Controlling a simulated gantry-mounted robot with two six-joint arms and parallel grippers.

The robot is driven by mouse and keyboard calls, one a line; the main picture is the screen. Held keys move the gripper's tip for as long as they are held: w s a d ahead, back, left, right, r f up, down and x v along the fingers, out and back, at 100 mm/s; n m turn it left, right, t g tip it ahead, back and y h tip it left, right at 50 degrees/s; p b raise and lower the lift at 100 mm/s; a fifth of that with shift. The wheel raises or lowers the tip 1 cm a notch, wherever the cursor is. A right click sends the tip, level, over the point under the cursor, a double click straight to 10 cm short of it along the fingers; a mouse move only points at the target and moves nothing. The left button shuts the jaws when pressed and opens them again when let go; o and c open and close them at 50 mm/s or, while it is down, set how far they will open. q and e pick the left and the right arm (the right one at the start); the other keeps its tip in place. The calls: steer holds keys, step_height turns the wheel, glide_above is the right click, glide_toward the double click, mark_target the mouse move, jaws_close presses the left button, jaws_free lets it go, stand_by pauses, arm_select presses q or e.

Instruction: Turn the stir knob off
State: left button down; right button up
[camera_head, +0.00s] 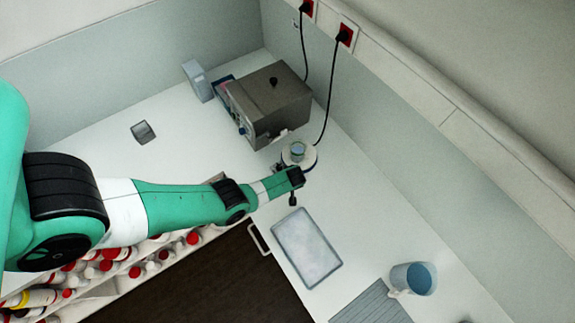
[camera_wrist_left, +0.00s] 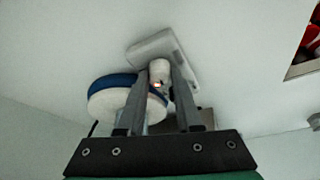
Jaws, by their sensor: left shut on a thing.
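The stirrer (camera_head: 303,165) is a small white device with a round plate, standing on the bench behind my left gripper (camera_head: 283,170) in the head view. A small vessel with bluish contents (camera_head: 298,149) is on its plate. In the left wrist view the stirrer's white body (camera_wrist_left: 150,47) and its round white plate with a blue rim (camera_wrist_left: 112,84) show close up. The white stir knob (camera_wrist_left: 160,68) is between the fingertips of my left gripper (camera_wrist_left: 161,82), which is shut on it. The knob's marking cannot be read.
A grey boxy machine (camera_head: 270,103) stands behind the stirrer. A black cable runs from a wall socket (camera_head: 344,36) down to the stirrer. Bottles fill shelves below the arm.

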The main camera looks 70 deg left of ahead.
arm_select(q)
steer(key=n+g, duration=0.1)
steer(key=n, duration=0.1)
steer(key=shift+w+f+n+b, duration=0.1)
steer(key=shift+n+b, duration=0.3)
steer(key=shift+f+n+g+b, duration=0.1)
steer(key=shift+n+g+b, duration=0.4)
steer(key=shift+n+b, duration=0.55)
steer(key=shift+n, duration=0.65)
steer(key=c, duration=0.6)
jaws_free()
steer(key=shift+r, duration=0.2)
